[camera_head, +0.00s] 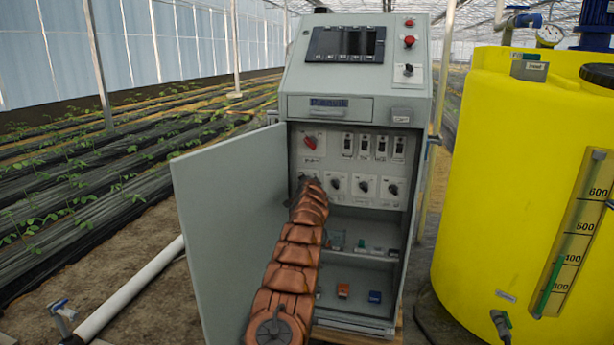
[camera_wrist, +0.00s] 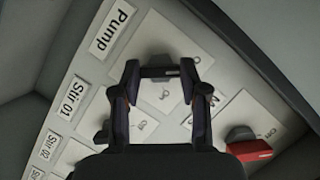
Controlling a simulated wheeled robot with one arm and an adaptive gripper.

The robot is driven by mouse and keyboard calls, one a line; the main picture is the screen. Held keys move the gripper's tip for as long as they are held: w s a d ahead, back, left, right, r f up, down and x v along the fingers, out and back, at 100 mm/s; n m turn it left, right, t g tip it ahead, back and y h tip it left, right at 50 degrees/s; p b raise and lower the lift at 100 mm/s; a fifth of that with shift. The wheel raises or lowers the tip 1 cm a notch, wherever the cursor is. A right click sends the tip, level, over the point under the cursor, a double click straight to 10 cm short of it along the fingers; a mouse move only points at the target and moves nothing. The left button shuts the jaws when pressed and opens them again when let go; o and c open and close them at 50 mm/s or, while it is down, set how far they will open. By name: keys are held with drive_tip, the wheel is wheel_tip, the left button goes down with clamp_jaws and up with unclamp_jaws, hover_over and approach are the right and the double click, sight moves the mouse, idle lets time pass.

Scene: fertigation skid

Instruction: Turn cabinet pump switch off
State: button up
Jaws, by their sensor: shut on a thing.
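The cabinet's switch panel shows in both views. In the wrist view, the label Pump (camera_wrist: 112,30) stands beside a white switch plate (camera_wrist: 161,98) in the row. My gripper (camera_wrist: 162,72) is over this plate, its fingertips closed on the dark pump knob between them. Only a small part of the knob shows, so I cannot tell its setting. In the head view my gripper (camera_head: 306,186) reaches the left end of the lower switch row, and my arm hides the pump switch there.
The grey cabinet door (camera_head: 232,235) stands open at left, close to my arm. A red rotary switch (camera_head: 310,143) is above; further black knobs (camera_head: 364,187) are to the right. Shelves below hold small parts. A yellow tank (camera_head: 510,180) stands at right.

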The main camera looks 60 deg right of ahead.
drive_tip(key=shift+n+g+p, duration=0.4)
drive_tip(key=shift+n+p, duration=0.1)
drive_tip(key=shift+p, duration=0.55)
drive_tip(key=o, duration=1.1)
drive_tip(key=shift+o, duration=0.2)
